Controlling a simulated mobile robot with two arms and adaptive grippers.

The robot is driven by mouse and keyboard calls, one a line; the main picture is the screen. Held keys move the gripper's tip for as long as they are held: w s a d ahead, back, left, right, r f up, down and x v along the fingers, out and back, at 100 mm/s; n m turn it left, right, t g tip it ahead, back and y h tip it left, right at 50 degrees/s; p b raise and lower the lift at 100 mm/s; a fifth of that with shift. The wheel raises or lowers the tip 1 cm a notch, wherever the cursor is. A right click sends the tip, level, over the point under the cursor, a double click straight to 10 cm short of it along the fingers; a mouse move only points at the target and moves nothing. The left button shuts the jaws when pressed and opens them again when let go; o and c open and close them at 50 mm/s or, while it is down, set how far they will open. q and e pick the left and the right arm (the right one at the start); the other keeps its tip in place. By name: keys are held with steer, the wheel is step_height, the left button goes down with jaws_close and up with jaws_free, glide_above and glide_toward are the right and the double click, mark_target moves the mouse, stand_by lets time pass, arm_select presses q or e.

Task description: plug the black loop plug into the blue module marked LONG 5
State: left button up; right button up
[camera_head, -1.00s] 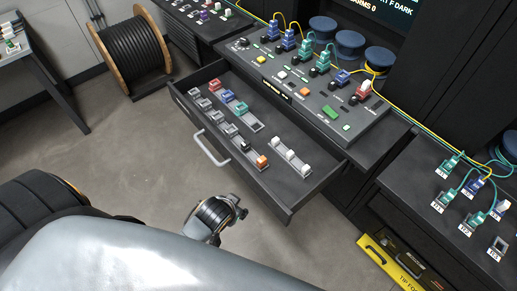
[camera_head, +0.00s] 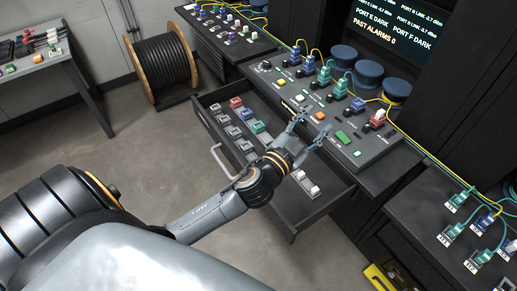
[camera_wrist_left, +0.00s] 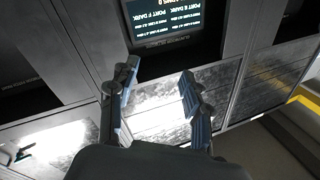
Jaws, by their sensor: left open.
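My left gripper (camera_head: 311,124) is open and empty, with its two fingers apart above the drawer, close to the front edge of the console. It also shows open in the left wrist view (camera_wrist_left: 160,76), with nothing between the fingers. The black loop plug cannot be picked out; my left wrist and forearm cover part of the open drawer (camera_head: 286,222). Blue modules stand on the console (camera_head: 309,64), nearer its right end (camera_head: 358,104), and on the right bench (camera_head: 485,222). Their labels are too small to read, so I cannot tell which is LONG 5. My right gripper is out of view.
The drawer holds grey, red (camera_head: 236,102) and teal (camera_head: 257,127) pieces in rows, and white ones (camera_head: 309,189) to the right. The console (camera_head: 345,160) carries upright plugs with yellow cables. A cable reel (camera_head: 160,62) stands on the floor at back left.

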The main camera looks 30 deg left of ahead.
arm_select(q)
steer(key=d+r+m+g+h, duration=0.2)
steer(key=d+m+g+h, duration=0.2)
steer(key=d+m+h, duration=0.75)
step_height(320, 180, down, 10)
steer(key=m+g+y, duration=0.1)
steer(key=m+g, duration=0.6)
steer(key=g, duration=0.2)
steer(key=a+f+g+y, duration=0.3)
steer(key=a+f+y, duration=0.35)
steer(key=a, duration=0.35)
steer(key=a+g+y, duration=0.1)
steer(key=a+y, duration=0.1)
steer(key=a, duration=0.3)
steer(key=a+f+n+y, duration=0.1)
steer(key=a+y, duration=0.1)
steer(key=a, duration=0.4)
steer(key=s+a+f+n+g+y, duration=0.1)
steer(key=a+y, duration=0.1)
steer(key=a, duration=0.3)
steer(key=shift+a+n+g, duration=0.25)
steer(key=shift+a+g, duration=0.05)
steer(key=shift+a, duration=0.1)
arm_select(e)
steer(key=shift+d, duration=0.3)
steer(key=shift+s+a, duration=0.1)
